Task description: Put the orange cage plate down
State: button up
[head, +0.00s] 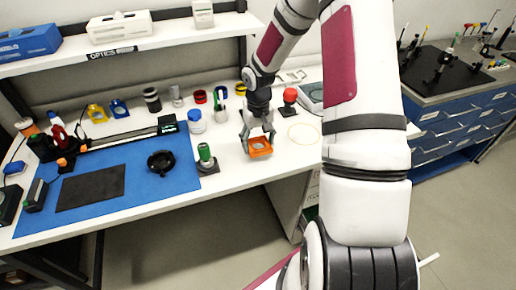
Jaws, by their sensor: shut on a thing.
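The orange cage plate (261,151) is between the fingers of my gripper (258,141), near the front edge of the white bench, right of the blue mat. My gripper points down and is shut on the plate. I cannot tell whether the plate touches the bench top or hangs just above it. A thin orange ring outline (304,134) is on the white bench top to the right of the gripper.
A green-topped post (206,157) stands left of the gripper, and a red-topped post (290,97) behind it to the right. A white jar with a blue lid (196,121) and several small cups stand behind. The blue mat (140,190) holds a black ring mount (161,161). The bench around the outline is clear.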

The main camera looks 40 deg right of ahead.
jog(key=shift+f+p, duration=0.35)
jog(key=shift+f, duration=1.4)
jog(key=shift+f, duration=0.2)
jog(key=o, duration=1.2)
